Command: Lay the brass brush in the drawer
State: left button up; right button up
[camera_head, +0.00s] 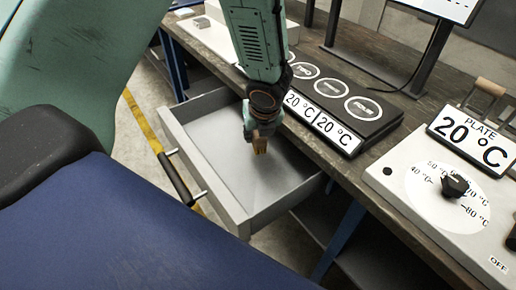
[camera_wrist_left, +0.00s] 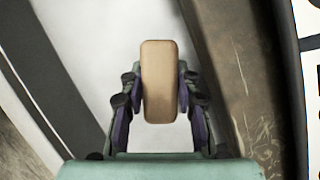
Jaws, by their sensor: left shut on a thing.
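The gripper and brush are over the drawer; the gap to the floor is hard to judge. The drawer floor (camera_wrist_left: 105,40) shows pale behind the brush in the wrist view. My right gripper is not in view.
The wooden bench top (camera_head: 390,185) runs along the drawer's right. On it stand a black three-plate unit (camera_head: 345,102) with 20 °C displays and a white plate controller (camera_head: 415,170) with a dial. The drawer's black handle (camera_head: 175,180) faces left, above open floor with a yellow line.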

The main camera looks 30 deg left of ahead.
pick_arm(q)
notch_tip(320, 180, down, 3)
jog(key=shift+f+b, duration=0.15)
jog(key=shift+b, duration=0.75)
jog(key=shift+w+f, duration=0.15)
jog(key=shift+f, duration=0.2)
jog(key=shift+f+b, duration=0.1)
jog(key=shift+b, duration=0.2)
jog(key=o, duration=1.1)
